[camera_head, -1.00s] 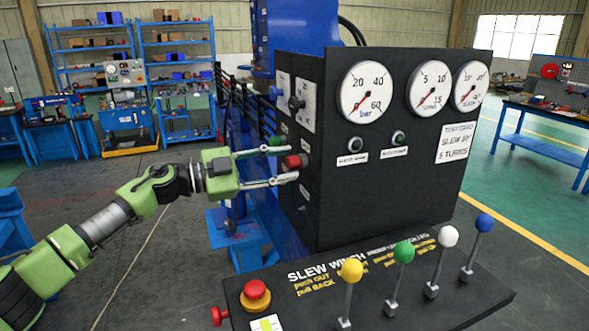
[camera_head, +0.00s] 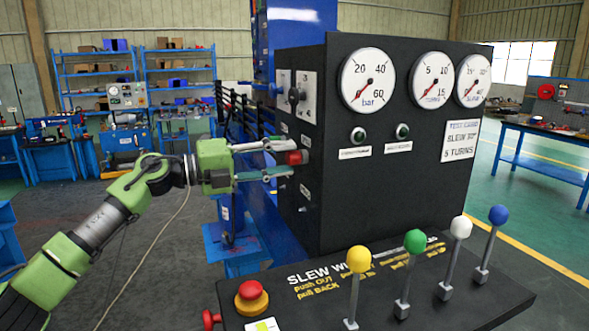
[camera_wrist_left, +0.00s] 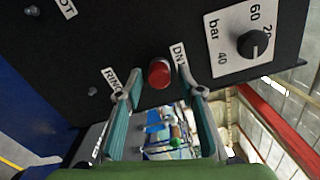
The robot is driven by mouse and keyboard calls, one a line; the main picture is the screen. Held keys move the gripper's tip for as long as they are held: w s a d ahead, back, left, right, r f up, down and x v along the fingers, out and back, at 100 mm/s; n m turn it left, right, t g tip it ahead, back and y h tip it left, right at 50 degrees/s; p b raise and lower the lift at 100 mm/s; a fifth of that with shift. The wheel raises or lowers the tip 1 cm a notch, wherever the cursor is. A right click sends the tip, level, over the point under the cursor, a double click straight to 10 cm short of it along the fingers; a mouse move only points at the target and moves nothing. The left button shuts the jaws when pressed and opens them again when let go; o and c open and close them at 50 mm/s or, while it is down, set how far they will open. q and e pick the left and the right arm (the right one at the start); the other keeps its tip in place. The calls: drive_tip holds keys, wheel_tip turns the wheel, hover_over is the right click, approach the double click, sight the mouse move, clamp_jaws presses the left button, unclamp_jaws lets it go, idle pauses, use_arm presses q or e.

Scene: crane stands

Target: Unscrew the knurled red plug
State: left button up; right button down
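The red plug (camera_head: 296,157) sticks out of the left side face of the black gauge cabinet (camera_head: 400,205). It also shows in the wrist view as a round red cap (camera_wrist_left: 159,73) between two white labels; its knurling is too small to make out. My left gripper (camera_head: 289,159) reaches it from the left, with one finger above and one below it in the head view. In the wrist view the left gripper's fingers (camera_wrist_left: 160,92) stand apart on either side of the plug, with visible gaps. I cannot tell how far the tips reach along it. My right gripper is not in view.
A black selector knob (camera_wrist_left: 252,44) sits near the plug on the same face. Below, a sloping console (camera_head: 440,280) carries a red mushroom button (camera_head: 251,291) and several ball-topped levers. A second red knob (camera_head: 211,319) juts from the console's left. Floor is open at left.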

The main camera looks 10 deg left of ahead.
use_arm(q)
drive_tip(key=shift+f+m+b, duration=0.3)
drive_tip(key=shift+m+b, duration=0.1)
drive_tip(key=shift+m, duration=0.4)
drive_tip(key=shift+r+m, duration=0.2)
drive_tip(key=shift+m, duration=0.4)
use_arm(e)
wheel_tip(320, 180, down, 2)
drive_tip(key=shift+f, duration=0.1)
use_arm(q)
drive_tip(key=shift+r, duration=0.1)
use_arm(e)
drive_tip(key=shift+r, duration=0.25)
use_arm(q)
clamp_jaws()
drive_tip(key=shift+p, duration=0.35)
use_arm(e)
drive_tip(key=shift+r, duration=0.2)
